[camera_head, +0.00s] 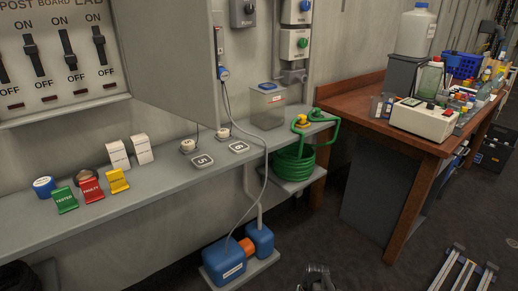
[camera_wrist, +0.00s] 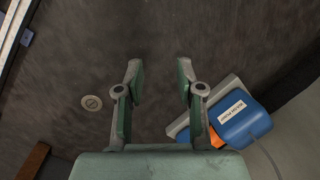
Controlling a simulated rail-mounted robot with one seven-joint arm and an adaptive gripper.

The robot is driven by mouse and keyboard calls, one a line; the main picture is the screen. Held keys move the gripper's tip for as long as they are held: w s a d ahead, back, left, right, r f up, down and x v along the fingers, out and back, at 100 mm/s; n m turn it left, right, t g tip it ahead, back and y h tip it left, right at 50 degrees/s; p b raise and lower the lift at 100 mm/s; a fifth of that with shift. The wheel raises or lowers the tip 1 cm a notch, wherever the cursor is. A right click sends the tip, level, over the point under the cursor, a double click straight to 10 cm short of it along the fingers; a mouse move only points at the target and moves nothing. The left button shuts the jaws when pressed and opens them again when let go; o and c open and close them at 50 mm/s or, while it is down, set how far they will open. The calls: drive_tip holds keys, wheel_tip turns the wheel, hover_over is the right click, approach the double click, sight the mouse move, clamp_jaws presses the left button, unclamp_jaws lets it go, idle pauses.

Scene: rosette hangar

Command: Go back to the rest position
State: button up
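My gripper (camera_wrist: 159,75) is open and empty in the wrist view. Its two green-padded fingers stand apart and point over the dark floor (camera_wrist: 90,50), with nothing between them. In the head view a small dark grey part at the bottom edge looks like the end of my arm; its fingers cannot be made out there.
A blue pump with an orange middle (camera_head: 236,250) stands low below the grey shelf (camera_head: 150,186); its blue body (camera_wrist: 240,124) is right of my gripper. A wooden bench (camera_head: 390,150) stands right. A metal frame (camera_head: 462,272) lies on the floor. The floor between is clear.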

drive_tip(key=s+d+f+n+g+h, duration=0.1)
drive_tip(key=s+f+g, duration=0.3)
drive_tip(key=s, duration=1)
drive_tip(key=s+d+f+g+h, duration=0.1)
drive_tip(key=s+f, duration=0.5)
drive_tip(key=s, duration=0.9)
wheel_tip(320, 180, up, 14)
drive_tip(key=w+p, duration=0.1)
drive_tip(key=p, duration=1.3)
drive_tip(key=shift+d+f, duration=0.1)
drive_tip(key=shift+d, duration=0.05)
